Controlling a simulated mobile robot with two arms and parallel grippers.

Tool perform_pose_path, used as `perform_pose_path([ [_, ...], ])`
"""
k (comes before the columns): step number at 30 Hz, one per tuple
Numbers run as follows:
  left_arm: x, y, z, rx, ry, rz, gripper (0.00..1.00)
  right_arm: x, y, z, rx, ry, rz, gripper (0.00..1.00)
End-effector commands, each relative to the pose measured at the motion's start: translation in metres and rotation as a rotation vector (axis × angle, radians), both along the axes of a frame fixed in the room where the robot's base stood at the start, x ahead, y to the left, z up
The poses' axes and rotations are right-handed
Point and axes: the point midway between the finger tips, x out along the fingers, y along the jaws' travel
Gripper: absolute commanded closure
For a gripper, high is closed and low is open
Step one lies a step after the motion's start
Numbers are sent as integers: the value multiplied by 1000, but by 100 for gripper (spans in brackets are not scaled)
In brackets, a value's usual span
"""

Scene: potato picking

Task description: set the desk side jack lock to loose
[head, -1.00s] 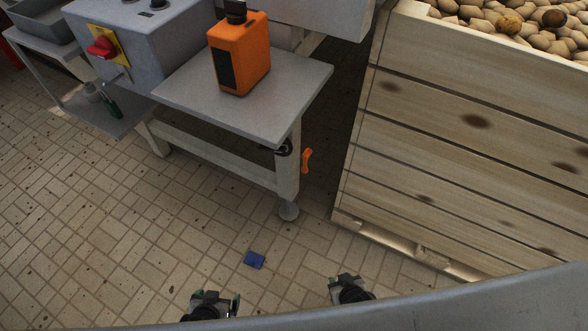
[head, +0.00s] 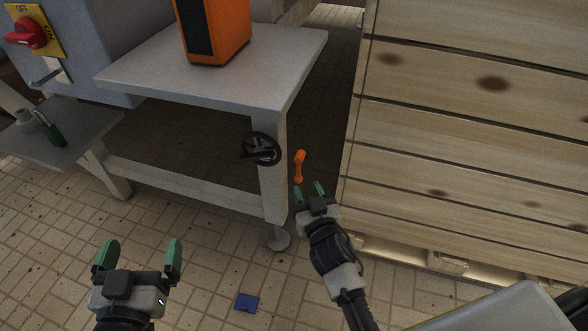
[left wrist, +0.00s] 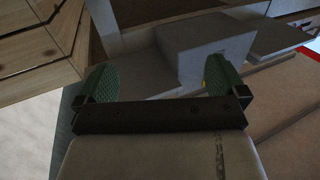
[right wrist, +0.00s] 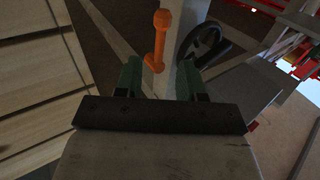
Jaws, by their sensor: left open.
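The orange lever (head: 299,166), apparently the jack lock, is on the far right side of the desk's front leg (head: 272,190). A black handwheel (head: 262,149) is on the same leg. My right gripper (head: 309,190) is open and just below the lever in the head view. In the right wrist view the lever (right wrist: 161,40) rises ahead, its lower end seen between the open fingers; I see no grip on it. The handwheel (right wrist: 203,45) is right of it. My left gripper (head: 140,256) is open and empty over the floor at left.
The desk top (head: 215,72) overhangs the handwheel and carries an orange container (head: 214,30). A wooden crate (head: 450,130) stands close to the right of the lever. A grey cabinet with a red switch (head: 25,33) is at left. A blue piece (head: 247,302) lies on the floor.

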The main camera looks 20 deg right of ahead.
Motion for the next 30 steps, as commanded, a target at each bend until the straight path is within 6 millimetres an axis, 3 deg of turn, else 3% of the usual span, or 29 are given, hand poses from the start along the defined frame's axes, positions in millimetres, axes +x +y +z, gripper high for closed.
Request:
perform_pose_path([
  [6,0,-4,21,-48,-183,-11,0,44,0,0,-3,-3,2,61],
  [13,-5,-7,44,-97,-365,-22,0,77,0,-1,-1,0,1,61],
  [19,-9,-8,54,-120,-443,-27,0,90,0,-1,-1,2,1,61],
  [28,-10,-8,56,-123,-455,-27,0,92,0,0,0,2,1,61],
  [30,-10,-8,56,-122,-454,-27,0,92,0,0,0,2,1,70],
])
